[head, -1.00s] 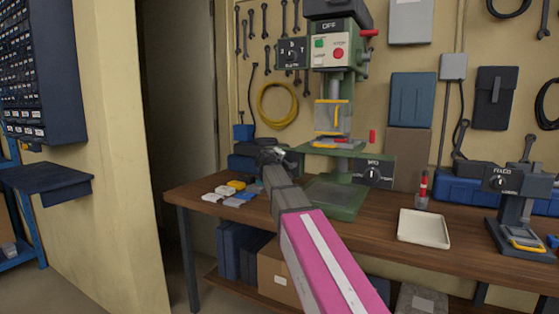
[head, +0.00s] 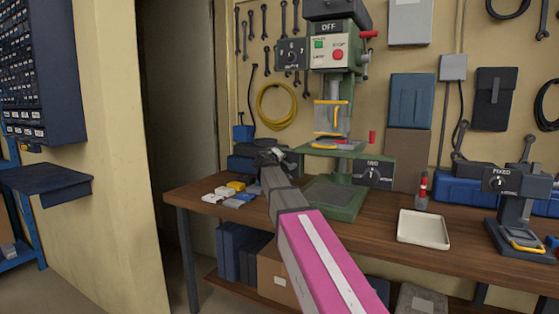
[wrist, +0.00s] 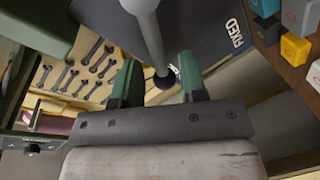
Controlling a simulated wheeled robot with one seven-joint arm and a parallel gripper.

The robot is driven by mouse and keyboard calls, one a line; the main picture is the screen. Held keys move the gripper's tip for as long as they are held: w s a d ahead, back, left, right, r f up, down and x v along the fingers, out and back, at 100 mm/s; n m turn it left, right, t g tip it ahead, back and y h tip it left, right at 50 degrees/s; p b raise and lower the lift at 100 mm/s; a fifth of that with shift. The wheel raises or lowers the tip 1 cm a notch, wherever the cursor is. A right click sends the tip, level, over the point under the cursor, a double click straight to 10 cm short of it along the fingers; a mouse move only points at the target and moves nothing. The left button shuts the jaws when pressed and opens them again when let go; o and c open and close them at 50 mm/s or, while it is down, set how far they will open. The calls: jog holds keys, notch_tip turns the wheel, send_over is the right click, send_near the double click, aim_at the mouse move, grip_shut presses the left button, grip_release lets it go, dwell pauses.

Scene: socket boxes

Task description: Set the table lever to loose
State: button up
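A grey rod (wrist: 150,35) with a dark end, which looks like the table lever, comes down from the top in the wrist view. Beside it is a dark panel marked FIXED (wrist: 236,33). My gripper (wrist: 158,85) has its two dark green fingers apart, one on each side of the rod's end, with visible gaps. In the head view my gripper (head: 270,157) is at the left side of the green drill press (head: 335,195), near its table (head: 318,150). The lever itself is hidden or too small there.
The bench (head: 385,226) holds several small coloured boxes (head: 228,191) at left, a white tray (head: 423,229), a small red-topped bottle (head: 422,190) and a stand marked FIXED (head: 515,205) at right.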

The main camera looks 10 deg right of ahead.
jog(key=v, duration=0.9)
jog(key=shift+f, duration=0.1)
